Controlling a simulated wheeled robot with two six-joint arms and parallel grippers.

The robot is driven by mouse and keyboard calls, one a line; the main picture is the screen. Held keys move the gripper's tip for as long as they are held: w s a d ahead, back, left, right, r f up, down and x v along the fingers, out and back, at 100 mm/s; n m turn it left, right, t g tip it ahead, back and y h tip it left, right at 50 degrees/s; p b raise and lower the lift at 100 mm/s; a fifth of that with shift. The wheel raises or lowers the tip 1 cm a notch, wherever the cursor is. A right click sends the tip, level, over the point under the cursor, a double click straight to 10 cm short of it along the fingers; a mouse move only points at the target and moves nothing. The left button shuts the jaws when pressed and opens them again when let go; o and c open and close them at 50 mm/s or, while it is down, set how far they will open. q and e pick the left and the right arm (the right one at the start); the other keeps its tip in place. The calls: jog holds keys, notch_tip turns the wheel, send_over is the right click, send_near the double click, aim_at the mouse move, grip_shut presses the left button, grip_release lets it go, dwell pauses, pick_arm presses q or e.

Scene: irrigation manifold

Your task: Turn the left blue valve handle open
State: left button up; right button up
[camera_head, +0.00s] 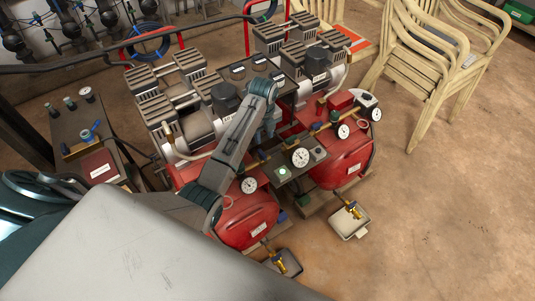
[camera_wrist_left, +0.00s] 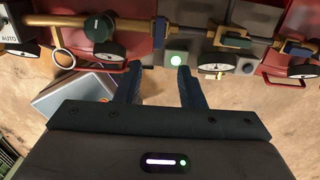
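A brass pipe with gauges runs in front of the red compressor tanks. Two blue valve handles sit on it. The left one (camera_head: 263,155) is partly hidden by my arm in the head view; in the wrist view, where left and right look swapped, it appears at the right (camera_wrist_left: 298,49). The other blue handle (camera_head: 316,127) is farther right and also shows in the wrist view (camera_wrist_left: 158,32). My left gripper (camera_head: 267,133) hangs above the pipe, its tips hard to make out. In the wrist view its fingers (camera_wrist_left: 167,72) are apart and empty. My right gripper is out of view.
A dark panel (camera_head: 80,128) with a separate blue valve (camera_head: 87,134) stands at the left. Compressor motors (camera_head: 190,135) rise behind the pipe. Small trays (camera_head: 349,220) lie on the floor in front. Stacked chairs (camera_head: 428,45) stand at the right. Floor at the lower right is clear.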

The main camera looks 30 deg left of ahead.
aim_at(264, 155)
pick_arm(q)
notch_tip(264, 155, down, 11)
jog(key=shift+a+r, duration=0.1)
dwell(0.4)
jog(key=shift+c, duration=0.2)
grip_shut()
